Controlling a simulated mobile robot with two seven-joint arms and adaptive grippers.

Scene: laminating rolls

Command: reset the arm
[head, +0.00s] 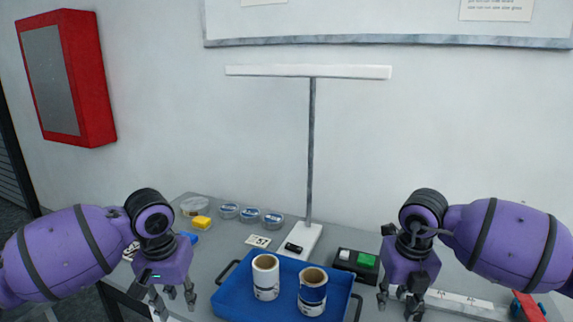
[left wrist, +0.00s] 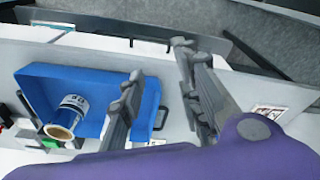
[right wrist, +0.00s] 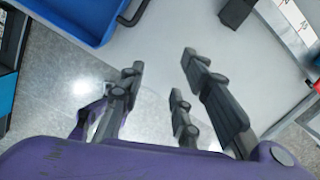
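My left gripper (head: 173,300) hangs at the left of the blue tray (head: 234,291), fingers pointing down. In the left wrist view its fingers (left wrist: 158,65) are spread with nothing between them. My right gripper (head: 402,300) hangs to the right of the tray, near the box with the green button. In the right wrist view its fingers (right wrist: 165,90) are apart and empty. A white roll (head: 266,278) and a blue-and-white roll (head: 312,292) stand upright in the tray; neither gripper touches them. In the left wrist view the blue-and-white roll (left wrist: 68,118) is clear.
A lamp stand (head: 311,150) rises behind the tray. A black box with a green button (head: 366,261) sits right of it. A red cabinet (head: 88,80) hangs on the wall.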

